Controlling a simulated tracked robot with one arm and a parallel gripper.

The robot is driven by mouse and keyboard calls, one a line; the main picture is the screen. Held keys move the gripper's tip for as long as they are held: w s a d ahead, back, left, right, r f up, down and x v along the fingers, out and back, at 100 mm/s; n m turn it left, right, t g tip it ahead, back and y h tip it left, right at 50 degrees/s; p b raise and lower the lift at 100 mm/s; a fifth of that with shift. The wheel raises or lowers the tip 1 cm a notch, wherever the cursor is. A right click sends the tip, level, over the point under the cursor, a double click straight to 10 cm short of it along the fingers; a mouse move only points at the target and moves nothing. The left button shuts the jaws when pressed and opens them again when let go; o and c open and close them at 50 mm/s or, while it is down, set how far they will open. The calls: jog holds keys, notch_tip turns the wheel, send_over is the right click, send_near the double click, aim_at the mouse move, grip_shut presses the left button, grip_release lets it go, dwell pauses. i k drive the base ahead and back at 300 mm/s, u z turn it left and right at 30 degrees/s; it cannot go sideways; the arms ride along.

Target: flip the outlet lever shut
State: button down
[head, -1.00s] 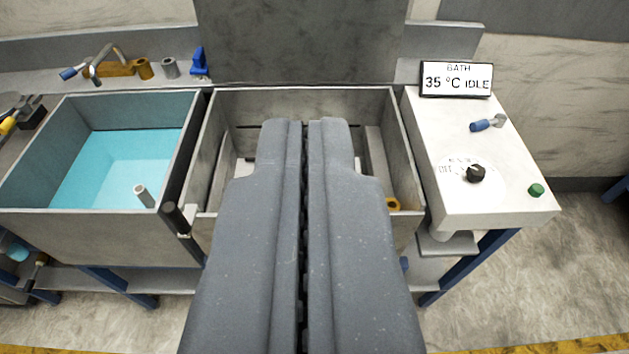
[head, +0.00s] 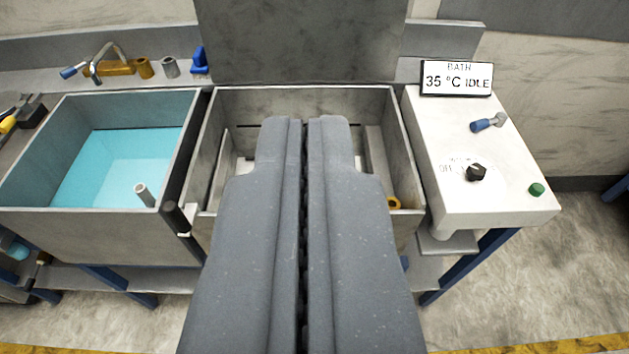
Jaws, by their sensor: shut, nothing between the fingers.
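My gripper (head: 304,124) is shut, its two grey fingers side by side over the middle basin, with nothing visible between them. A short lever with a blue grip (head: 482,125) and metal end sits on the white control box at the right, apart from my gripper. Another blue-gripped handle (head: 72,71) is on the brass tap at the back left. I cannot tell for sure which of these is the outlet lever. My gripper hides much of the basin's inside, front wall and whatever is below it.
The middle basin (head: 208,150) has a raised grey lid (head: 300,40) behind it and a brass ring (head: 393,202) inside. A water-filled tank (head: 75,225) stands left. The white box (head: 455,205) carries a black knob (head: 476,172), green button (head: 537,190) and display (head: 456,79).

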aim_at(501, 118)
jog(key=k, duration=0.65)
jog(key=z, duration=0.5)
jog(key=i, duration=0.7)
jog(key=z, duration=0.4)
jog(key=i, duration=1.25)
jog(key=u, duration=0.85)
